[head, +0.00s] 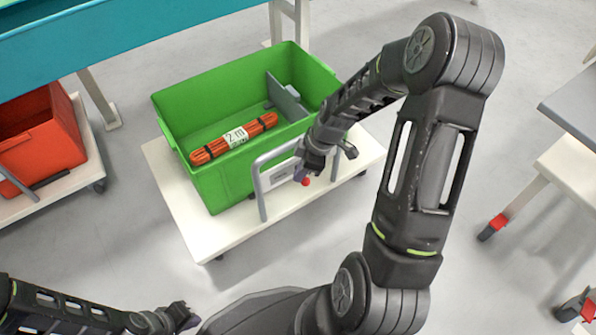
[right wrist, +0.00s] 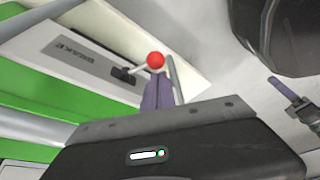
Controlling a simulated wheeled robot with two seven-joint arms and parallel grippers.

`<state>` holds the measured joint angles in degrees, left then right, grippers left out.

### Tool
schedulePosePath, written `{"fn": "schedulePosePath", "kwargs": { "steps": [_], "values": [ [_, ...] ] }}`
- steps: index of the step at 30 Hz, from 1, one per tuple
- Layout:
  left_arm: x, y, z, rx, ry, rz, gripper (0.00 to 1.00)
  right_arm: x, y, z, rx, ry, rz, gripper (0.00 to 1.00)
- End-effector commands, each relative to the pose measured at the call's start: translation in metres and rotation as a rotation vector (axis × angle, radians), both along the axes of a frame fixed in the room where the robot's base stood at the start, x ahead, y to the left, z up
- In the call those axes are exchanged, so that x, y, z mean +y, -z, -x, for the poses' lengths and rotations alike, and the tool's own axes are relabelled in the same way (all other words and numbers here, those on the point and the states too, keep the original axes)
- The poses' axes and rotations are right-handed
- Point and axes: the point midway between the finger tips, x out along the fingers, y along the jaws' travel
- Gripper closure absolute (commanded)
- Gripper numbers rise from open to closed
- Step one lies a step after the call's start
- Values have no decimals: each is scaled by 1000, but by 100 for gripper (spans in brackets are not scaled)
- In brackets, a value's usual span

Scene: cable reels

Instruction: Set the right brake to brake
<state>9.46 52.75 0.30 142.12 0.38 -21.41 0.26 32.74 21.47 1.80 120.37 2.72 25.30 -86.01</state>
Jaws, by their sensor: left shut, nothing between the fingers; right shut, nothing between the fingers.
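The brake lever has a red ball knob (head: 305,181) and sits by a labelled plate at the handle end of the white cart (head: 185,215). In the right wrist view the red knob (right wrist: 155,60) is on a pale rod that leaves a dark slot, and the grey label (right wrist: 75,55) seems to read BRAKE. My right gripper (head: 303,173) is shut and empty right at the lever. Its purple fingertips (right wrist: 158,90) are just below the knob; I cannot tell if they touch it. My left gripper (head: 190,316) is shut and empty at the lower left, away from the cart.
A green crate (head: 210,188) with an orange cable bundle (head: 235,138) stands on the cart. A grey handle bar (head: 262,190) rises beside the lever. A red crate (head: 45,150) stands on another cart at left. A table (head: 570,165) is at right. Open floor lies in front.

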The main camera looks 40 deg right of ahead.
Motion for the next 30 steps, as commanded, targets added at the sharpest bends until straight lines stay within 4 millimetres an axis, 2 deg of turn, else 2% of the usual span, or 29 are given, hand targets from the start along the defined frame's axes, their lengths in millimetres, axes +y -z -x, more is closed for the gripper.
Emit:
{"fn": "schedulePosePath", "kwargs": {
  "steps": [23, 30],
  "values": [
    [0, 3, 0, -1, 0, 0, 100, -4, 0, 3, 0, -84, 1, 100],
    [0, 5, -1, -2, -1, 0, 100, -8, 1, 5, 1, -160, 1, 100]
  ]
}}
